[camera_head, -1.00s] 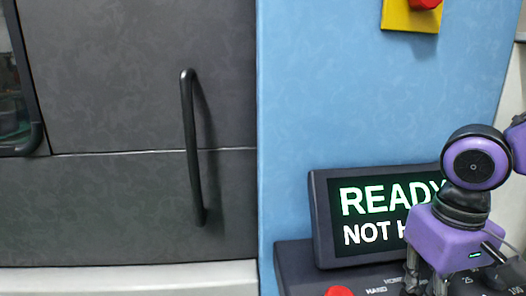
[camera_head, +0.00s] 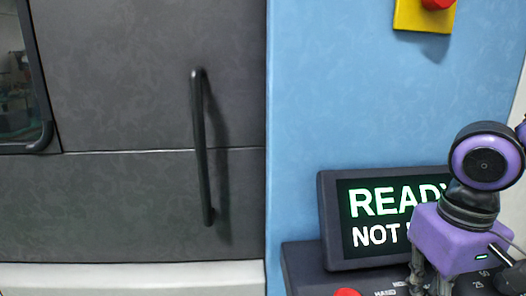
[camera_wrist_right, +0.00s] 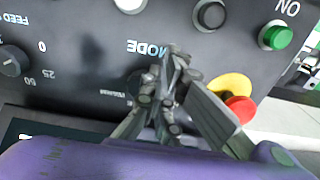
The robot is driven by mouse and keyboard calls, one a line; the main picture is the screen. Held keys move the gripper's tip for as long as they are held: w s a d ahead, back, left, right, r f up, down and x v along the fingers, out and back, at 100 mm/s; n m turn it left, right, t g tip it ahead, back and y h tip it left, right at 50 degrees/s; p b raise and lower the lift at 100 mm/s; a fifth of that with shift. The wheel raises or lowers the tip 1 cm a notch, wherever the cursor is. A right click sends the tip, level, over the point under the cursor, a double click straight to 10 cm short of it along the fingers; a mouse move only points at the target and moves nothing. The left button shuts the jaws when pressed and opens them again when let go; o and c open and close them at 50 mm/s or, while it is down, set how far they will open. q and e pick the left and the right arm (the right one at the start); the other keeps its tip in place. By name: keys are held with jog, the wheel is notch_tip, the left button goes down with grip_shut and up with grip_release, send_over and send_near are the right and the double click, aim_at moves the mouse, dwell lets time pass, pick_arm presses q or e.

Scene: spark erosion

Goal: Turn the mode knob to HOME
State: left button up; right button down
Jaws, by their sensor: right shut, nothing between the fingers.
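The mode knob is hidden behind my right gripper; a dark rounded edge shows beside the fingers, too covered to read its setting. The MODE label (camera_wrist_right: 147,48) shows upside down in the right wrist view. My right gripper (camera_wrist_right: 174,62) is shut and empty over the panel near that label; whether it touches the knob I cannot tell. In the head view my right gripper (camera_head: 430,284) points down in front of the display (camera_head: 388,222), which reads READY and, partly covered, NOT. My left gripper is not in view.
The control panel (camera_wrist_right: 75,60) carries a feed knob (camera_wrist_right: 12,62), a black button (camera_wrist_right: 210,15), a green ON button (camera_wrist_right: 276,36) and a red stop button (camera_wrist_right: 239,107) on a yellow collar close to the fingers. A machine door handle (camera_head: 201,150) stands to the left.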

pick_arm(q)
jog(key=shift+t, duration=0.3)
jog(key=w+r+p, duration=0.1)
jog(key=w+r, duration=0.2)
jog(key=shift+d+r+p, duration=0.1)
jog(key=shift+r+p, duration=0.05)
jog(key=shift+p, duration=0.25)
pick_arm(e)
jog(key=r, duration=0.5)
jog(key=shift+s+d+r, duration=0.1)
jog(key=shift+s+r, duration=0.15)
jog(key=shift+r, duration=0.05)
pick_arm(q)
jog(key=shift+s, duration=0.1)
